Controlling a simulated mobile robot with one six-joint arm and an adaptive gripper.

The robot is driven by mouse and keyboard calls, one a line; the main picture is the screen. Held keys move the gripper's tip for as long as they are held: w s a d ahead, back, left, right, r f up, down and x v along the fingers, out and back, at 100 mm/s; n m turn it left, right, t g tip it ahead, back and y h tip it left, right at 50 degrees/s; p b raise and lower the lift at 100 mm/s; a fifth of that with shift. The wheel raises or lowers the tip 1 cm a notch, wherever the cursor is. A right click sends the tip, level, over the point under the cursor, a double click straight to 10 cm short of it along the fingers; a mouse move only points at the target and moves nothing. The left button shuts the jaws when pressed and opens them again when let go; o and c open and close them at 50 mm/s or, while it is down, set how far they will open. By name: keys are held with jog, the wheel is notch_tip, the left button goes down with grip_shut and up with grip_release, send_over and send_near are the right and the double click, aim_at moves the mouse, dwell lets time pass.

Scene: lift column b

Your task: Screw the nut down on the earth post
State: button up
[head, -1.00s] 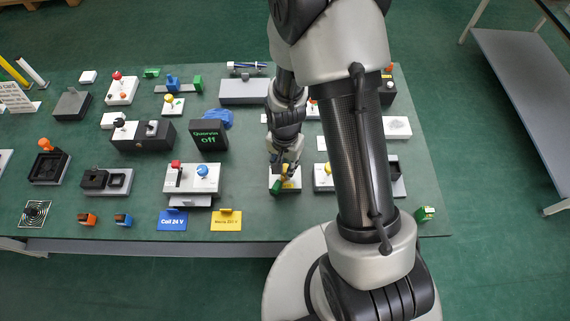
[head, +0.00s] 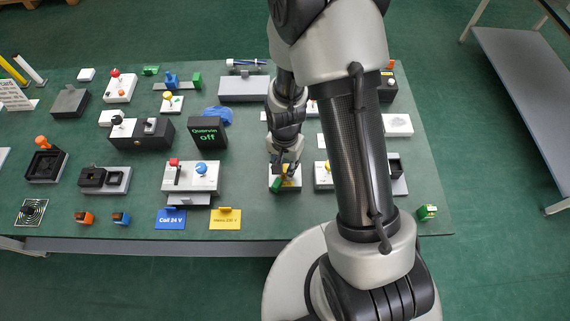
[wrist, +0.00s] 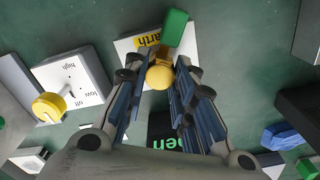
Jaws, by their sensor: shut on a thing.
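The earth post's white base (head: 285,180) with its yellow "earth" label stands near the front of the table; the wrist view shows it too (wrist: 126,46). A yellow round-topped nut (wrist: 160,76) is between my gripper's fingers (wrist: 160,78), over the base. My gripper (head: 285,166) points down at this base in the head view and is shut on the nut. The post under the nut is hidden. A green block (wrist: 175,28) lies at the base's edge beside the nut, and also shows in the head view (head: 276,185).
A white box with a yellow knob (wrist: 50,107) is close beside the post. Bare green table (head: 255,200) lies between panel and post.

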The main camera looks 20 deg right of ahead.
jog(key=shift+f+b, duration=0.5)
jog(key=shift+f, duration=0.2)
jog(key=o, duration=1)
jog(key=shift+c, duration=0.2)
notch_tip(320, 180, up, 12)
notch_tip(320, 180, up, 13)
jog(key=n+t, duration=0.2)
jog(key=n, duration=0.2)
send_over(285, 168)
jog(key=s, duration=0.5)
jog(key=s+r+n+t, duration=0.2)
jog(key=s+r+n, duration=0.3)
jog(key=s, duration=0.5)
notch_tip(285, 168, up, 2)
jog(key=shift+r+t, duration=0.25)
jog(key=shift+t, duration=0.05)
